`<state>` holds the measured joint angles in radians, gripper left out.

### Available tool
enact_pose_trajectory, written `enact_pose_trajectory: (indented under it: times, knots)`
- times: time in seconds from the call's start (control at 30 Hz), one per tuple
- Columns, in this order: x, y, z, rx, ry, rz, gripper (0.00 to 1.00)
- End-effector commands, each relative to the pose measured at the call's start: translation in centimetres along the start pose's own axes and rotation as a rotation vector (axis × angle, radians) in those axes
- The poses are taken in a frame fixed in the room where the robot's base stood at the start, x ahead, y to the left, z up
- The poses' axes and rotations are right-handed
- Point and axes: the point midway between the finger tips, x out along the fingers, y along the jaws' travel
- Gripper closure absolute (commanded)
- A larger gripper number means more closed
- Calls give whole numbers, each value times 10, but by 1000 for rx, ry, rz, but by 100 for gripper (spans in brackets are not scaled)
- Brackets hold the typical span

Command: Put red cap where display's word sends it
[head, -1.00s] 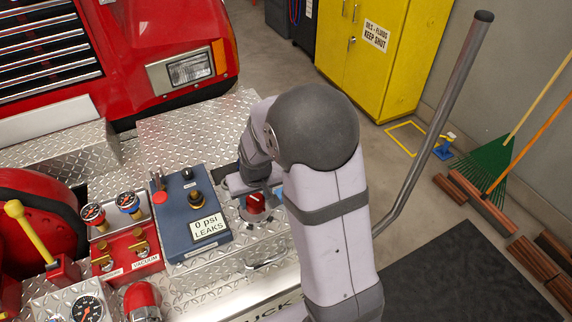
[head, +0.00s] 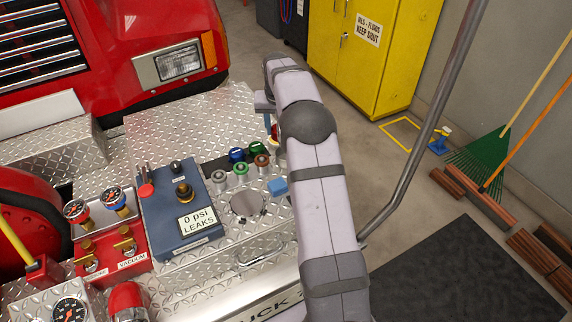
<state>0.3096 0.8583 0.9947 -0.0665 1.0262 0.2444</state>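The display (head: 198,221) on the blue control box reads "0 psi LEAKS". My gripper (head: 270,122) is above the far right of the deck, beyond the row of coloured fittings. A small part of the red cap (head: 275,132) shows at its fingertips, raised off the deck; my arm hides the rest. The gripper appears shut on it. The round grey port (head: 247,203) right of the box is bare.
A blue-topped fitting (head: 237,155), a green-topped one (head: 256,148) and several ringed ones stand close together below my gripper. A small blue block (head: 278,187) shows beside my arm. A metal handrail (head: 425,130) rises at the right. The control box (head: 163,220) has raised knobs.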

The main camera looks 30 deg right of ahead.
Motion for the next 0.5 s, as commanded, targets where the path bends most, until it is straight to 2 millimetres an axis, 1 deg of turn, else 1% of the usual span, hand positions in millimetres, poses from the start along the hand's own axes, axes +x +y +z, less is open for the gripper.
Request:
enact_pose_trajectory:
  times: [0.03, 0.2, 0.4, 0.5]
  knots:
    - [3, 6, -5, 17, 4, 4, 89]
    - [3, 16, -14, 48, 4, 13, 89]
    - [2, 19, -17, 59, 4, 16, 89]
    - [6, 19, -16, 58, 2, 17, 89]
